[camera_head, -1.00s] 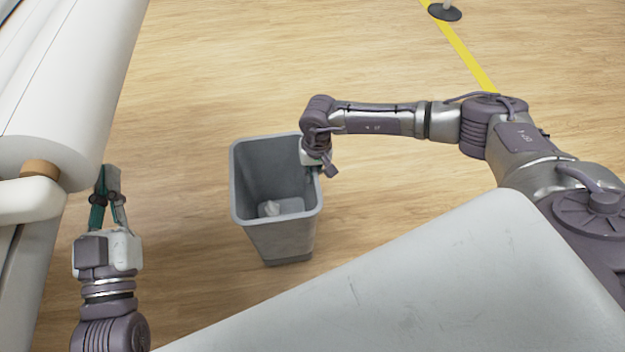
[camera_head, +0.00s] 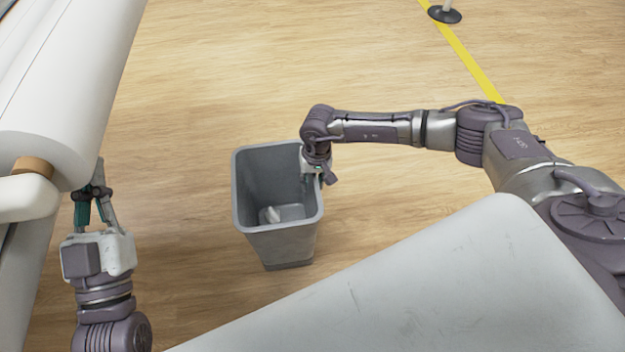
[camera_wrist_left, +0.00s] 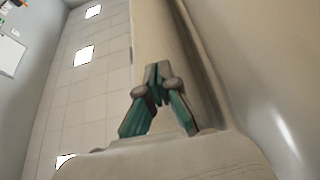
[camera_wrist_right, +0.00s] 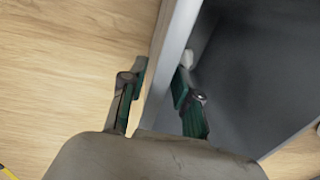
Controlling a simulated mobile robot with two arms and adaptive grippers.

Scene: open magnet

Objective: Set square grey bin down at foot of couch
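The square grey bin (camera_head: 278,240) is upright and open-topped, near the middle of the head view. A small whitish item lies inside it. My right gripper (camera_head: 313,172) is at the bin's right rim. In the right wrist view its fingers (camera_wrist_right: 160,85) are closed on the bin wall, one outside and one inside. Whether the bin's base touches the floor is not clear. The couch, with a white roll (camera_head: 70,95) on a brown core, is at the left. My left gripper (camera_head: 98,175) is beside it, fingertips together and empty; they also show in the left wrist view (camera_wrist_left: 157,72).
Wooden floor (camera_head: 210,80) is clear behind the bin and between bin and couch. A yellow floor line (camera_head: 465,55) and a dark post base (camera_head: 444,15) are at the back right. A pale scuffed surface (camera_head: 430,285) fills the lower right, close in front of the bin.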

